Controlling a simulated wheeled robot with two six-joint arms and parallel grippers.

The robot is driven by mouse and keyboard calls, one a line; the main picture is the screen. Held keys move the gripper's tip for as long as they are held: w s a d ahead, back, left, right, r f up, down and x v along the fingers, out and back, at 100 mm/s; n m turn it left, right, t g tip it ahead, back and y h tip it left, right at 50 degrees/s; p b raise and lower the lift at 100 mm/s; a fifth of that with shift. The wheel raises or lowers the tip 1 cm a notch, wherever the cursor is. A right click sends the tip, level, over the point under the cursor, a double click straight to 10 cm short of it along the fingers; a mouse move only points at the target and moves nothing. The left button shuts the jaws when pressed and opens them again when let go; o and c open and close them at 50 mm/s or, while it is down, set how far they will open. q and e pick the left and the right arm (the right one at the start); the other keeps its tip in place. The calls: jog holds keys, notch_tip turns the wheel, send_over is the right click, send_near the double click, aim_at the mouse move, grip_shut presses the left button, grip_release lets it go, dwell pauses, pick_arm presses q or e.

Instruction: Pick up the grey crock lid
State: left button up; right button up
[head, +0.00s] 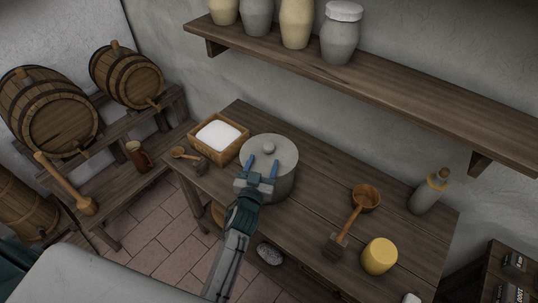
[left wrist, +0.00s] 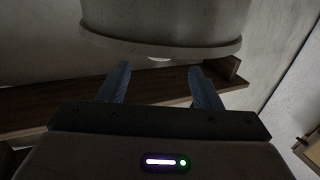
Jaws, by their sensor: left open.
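The grey crock lid (head: 285,148) sits on the grey crock (head: 283,186) on the wooden table, with a small round knob (head: 269,148) at its middle. My left gripper (head: 262,162) is open, its two blue fingers over the near part of the lid and pointing towards the knob. In the left wrist view the lid rim (left wrist: 165,50) crosses the top, and a pale bit of the knob (left wrist: 160,59) shows just below it. The fingers (left wrist: 161,76) are apart with nothing between them. I cannot tell whether they touch the lid. My right gripper is out of view.
Left of the crock are a wooden box of white powder (head: 219,136) and a small scoop (head: 188,156). To the right are a ladle (head: 366,198), a yellow cylinder (head: 379,256) and a grey bottle (head: 428,194). A shelf (head: 400,85) with jars hangs behind.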

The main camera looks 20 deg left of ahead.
aim_at(267, 151)
pick_arm(q)
jog(key=shift+w+a+f+b, duration=0.1)
jog(key=shift+w+b, duration=0.1)
jog(key=shift+w, duration=1.15)
jog(key=shift+w+f+b, duration=0.1)
jog(key=shift+w+b, duration=0.05)
jog(key=shift+w, duration=1.2)
jog(key=shift+s+r, duration=0.15)
jog(key=shift+c, duration=0.9)
grip_shut()
